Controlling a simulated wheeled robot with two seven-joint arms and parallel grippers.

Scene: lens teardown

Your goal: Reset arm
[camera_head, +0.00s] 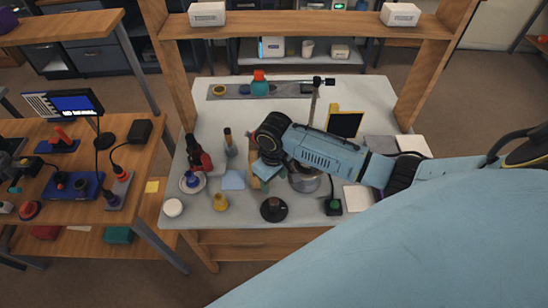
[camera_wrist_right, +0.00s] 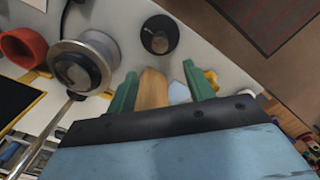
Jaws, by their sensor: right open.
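My right arm reaches in from the right across the white-topped bench (camera_head: 378,92). Its gripper (camera_head: 262,174) points down over the middle of the bench. In the right wrist view the two green fingers of this gripper (camera_wrist_right: 160,88) stand apart. A tan wooden piece (camera_wrist_right: 153,90) shows between them in the picture; I cannot tell whether either finger touches it. A silver ringed cylinder (camera_wrist_right: 88,62) stands beside the gripper and is partly hidden by my arm in the head view (camera_head: 304,183). My left gripper is in neither view.
A round black base (camera_head: 274,209) and a yellow piece (camera_head: 221,203) stand near the front edge. A white plate (camera_head: 193,184) and bottles are at left. A black panel with yellow edging (camera_head: 345,123) stands behind my forearm. A wooden frame (camera_head: 300,22) spans the bench.

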